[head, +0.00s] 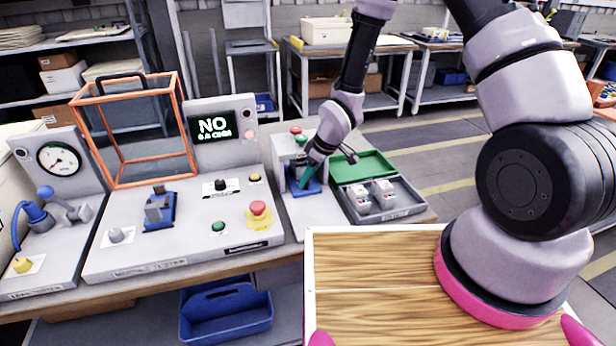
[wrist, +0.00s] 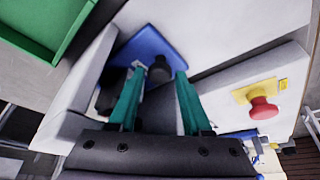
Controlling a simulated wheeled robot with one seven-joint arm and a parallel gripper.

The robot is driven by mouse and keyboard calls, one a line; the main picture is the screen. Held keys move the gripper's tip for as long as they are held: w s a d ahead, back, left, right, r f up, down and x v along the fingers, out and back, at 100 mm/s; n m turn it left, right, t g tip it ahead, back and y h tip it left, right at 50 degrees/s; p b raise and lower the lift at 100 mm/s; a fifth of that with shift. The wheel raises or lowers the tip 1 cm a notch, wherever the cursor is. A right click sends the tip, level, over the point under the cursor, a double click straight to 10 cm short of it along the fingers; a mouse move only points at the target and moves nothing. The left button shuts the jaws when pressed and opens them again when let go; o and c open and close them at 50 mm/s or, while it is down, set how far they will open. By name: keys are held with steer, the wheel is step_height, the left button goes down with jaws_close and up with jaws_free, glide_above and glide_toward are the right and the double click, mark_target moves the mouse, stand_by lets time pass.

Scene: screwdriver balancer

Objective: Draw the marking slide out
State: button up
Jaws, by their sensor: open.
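The marking slide is a blue plate that sticks out at the front of the grey marking station (head: 290,148), partly hidden by my gripper in the head view. In the wrist view the blue slide (wrist: 150,45) carries a dark round knob (wrist: 160,70). My gripper (wrist: 157,82) has two teal fingers, spread apart, one on each side of the knob; I cannot tell whether they touch it. In the head view my gripper (head: 308,178) reaches down at the slide from the upper right.
Right of the station are a grey tray (head: 404,209) with white parts and a green bin (head: 362,166). Left is a test panel with a screen reading NO (head: 212,125), a red emergency button (head: 258,208) and an orange-framed guard (head: 118,183). A blue tote (head: 225,325) sits below.

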steer(key=shift+f, duration=0.1)
jaws_close()
stand_by(1.4)
